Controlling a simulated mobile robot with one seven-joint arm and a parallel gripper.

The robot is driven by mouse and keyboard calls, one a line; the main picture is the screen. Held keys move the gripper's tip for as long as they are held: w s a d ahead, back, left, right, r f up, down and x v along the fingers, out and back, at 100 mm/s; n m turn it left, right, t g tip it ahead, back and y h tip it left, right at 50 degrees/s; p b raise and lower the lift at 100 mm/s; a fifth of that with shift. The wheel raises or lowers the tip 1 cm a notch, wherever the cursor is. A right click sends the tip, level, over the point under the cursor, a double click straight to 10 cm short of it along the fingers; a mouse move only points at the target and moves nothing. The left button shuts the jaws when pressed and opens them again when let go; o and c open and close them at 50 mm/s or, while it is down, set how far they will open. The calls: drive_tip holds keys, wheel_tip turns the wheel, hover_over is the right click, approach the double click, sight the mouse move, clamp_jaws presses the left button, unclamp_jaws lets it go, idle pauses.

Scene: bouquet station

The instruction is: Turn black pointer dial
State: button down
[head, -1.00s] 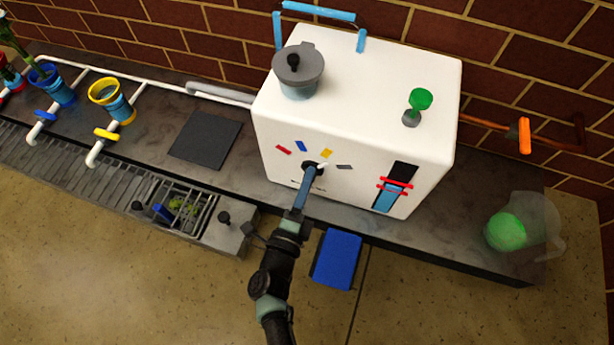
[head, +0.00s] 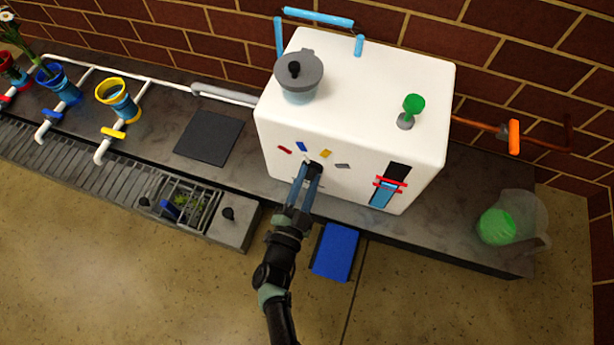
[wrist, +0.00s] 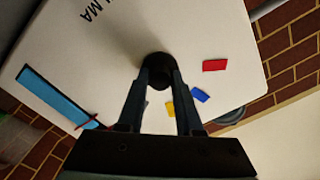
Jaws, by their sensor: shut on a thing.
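The black pointer dial (head: 316,167) sits on the front face of the white machine (head: 350,100). Red (head: 285,150), blue (head: 301,147), yellow (head: 326,153) and grey (head: 343,166) marks arc above it. A small pale tip shows at the dial's upper left, towards the red and blue marks. My gripper (head: 309,173) is shut on the dial, one finger on each side. In the wrist view the round dark dial (wrist: 158,66) shows between the fingertips; its pointer is hidden there. The fingers partly cover the dial in the head view.
A slot with a blue bar and red markers (head: 385,190) is right of the dial. A grey-lidded pot (head: 299,82) and a green knob (head: 413,104) are on top. A blue pedal-like panel (head: 335,252) is below, near my arm. A clear jug (head: 520,215) stands right.

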drive_tip(key=n+p, duration=0.1)
drive_tip(key=n, duration=0.3)
drive_tip(key=shift+n, duration=2.2)
drive_tip(key=c, duration=0.6)
unclamp_jaws()
drive_tip(key=shift+o, duration=0.2)
drive_tip(key=p+v, duration=0.3)
drive_tip(key=v, duration=1)
drive_tip(key=shift+p, duration=0.35)
